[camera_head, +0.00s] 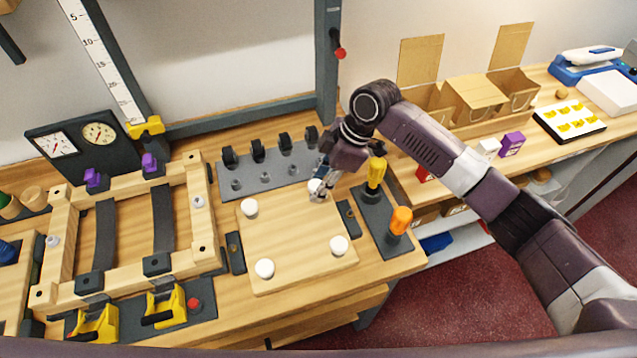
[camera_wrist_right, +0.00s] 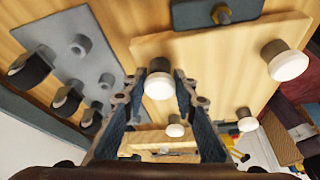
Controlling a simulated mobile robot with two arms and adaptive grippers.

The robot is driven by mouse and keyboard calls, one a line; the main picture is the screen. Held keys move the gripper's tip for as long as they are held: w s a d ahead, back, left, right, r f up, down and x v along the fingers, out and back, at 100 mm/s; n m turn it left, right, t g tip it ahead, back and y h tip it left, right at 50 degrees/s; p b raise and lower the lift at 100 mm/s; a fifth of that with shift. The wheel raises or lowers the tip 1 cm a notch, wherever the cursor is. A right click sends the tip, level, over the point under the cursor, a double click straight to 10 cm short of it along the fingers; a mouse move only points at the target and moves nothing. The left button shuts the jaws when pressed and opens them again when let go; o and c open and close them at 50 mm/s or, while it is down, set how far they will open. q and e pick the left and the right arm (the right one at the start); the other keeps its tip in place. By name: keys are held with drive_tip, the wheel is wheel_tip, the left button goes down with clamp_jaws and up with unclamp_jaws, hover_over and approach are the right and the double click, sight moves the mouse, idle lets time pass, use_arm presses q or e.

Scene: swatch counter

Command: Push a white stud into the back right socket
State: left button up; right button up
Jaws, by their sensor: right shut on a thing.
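A pale wooden board (camera_head: 300,235) lies on the bench with white round-headed studs at its corners: back left (camera_head: 249,207), front left (camera_head: 265,268) and front right (camera_head: 338,245). My right gripper (camera_head: 319,192) is at the board's back right corner, shut on a white stud (camera_head: 315,185). In the right wrist view this held stud (camera_wrist_right: 158,85) sits between the two fingers, its stem toward the board (camera_wrist_right: 205,50). The back right socket is hidden by the stud and fingers, and I cannot tell how deep the stem is in. My left gripper is out of view.
A grey rack (camera_head: 270,178) with several black pieces stands behind the board. A yellow-handled tool (camera_head: 376,174) and an orange-handled tool (camera_head: 400,220) stand close to the right. A wooden frame (camera_head: 190,225) and yellow clamps (camera_head: 166,305) are to the left.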

sight(310, 185)
drive_tip(key=shift+p, duration=0.35)
drive_tip(key=shift+f, duration=0.3)
idle(0.6)
drive_tip(key=o, duration=1.2)
wheel_tip(310, 185, up, 6)
drive_tip(key=p, duration=0.6)
drive_tip(key=shift+s+f, duration=0.1)
